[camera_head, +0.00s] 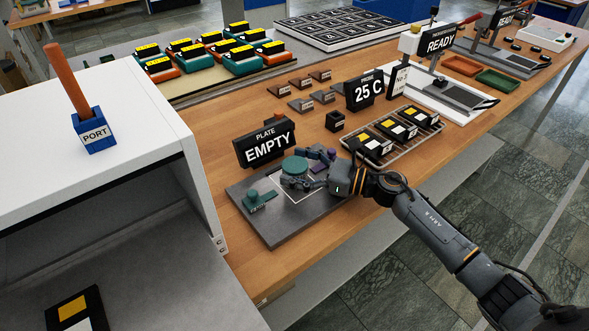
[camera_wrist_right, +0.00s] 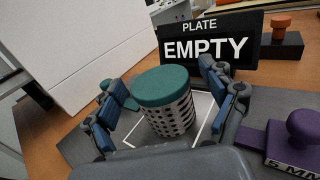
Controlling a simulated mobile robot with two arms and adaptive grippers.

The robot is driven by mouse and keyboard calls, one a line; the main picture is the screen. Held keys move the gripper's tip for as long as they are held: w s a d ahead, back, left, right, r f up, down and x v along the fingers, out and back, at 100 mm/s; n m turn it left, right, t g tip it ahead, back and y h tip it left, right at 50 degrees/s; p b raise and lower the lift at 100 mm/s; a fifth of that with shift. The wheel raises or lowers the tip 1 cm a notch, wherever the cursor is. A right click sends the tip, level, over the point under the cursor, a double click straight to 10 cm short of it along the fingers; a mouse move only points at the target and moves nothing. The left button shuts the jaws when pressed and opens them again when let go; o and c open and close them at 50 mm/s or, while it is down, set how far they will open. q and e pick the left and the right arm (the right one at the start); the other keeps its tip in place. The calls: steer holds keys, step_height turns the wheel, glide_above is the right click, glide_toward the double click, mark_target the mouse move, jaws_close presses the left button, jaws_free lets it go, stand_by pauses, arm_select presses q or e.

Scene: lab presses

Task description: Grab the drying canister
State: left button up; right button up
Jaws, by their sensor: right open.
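The drying canister (camera_wrist_right: 168,104) is a white perforated cylinder with a teal lid. It stands upright inside a white square outline on the grey plate, and in the head view its teal lid (camera_head: 295,166) shows. My right gripper (camera_head: 312,172) is open, with one finger on each side of the canister; in the right wrist view (camera_wrist_right: 165,108) gaps show between fingers and canister. The grey plate (camera_head: 270,227) has a sign (camera_head: 264,143) behind it reading "PLATE EMPTY". My left gripper is not in view.
A teal knobbed piece (camera_head: 259,201) sits left of the canister, and a purple knobbed piece (camera_wrist_right: 302,140) sits on the other side. A wire rack (camera_head: 393,137) with dark boxes stands right of the plate. A white cabinet (camera_head: 95,130) stands close on the left.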

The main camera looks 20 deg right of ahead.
steer(key=c, duration=1.3)
steer(key=shift+c, duration=0.2)
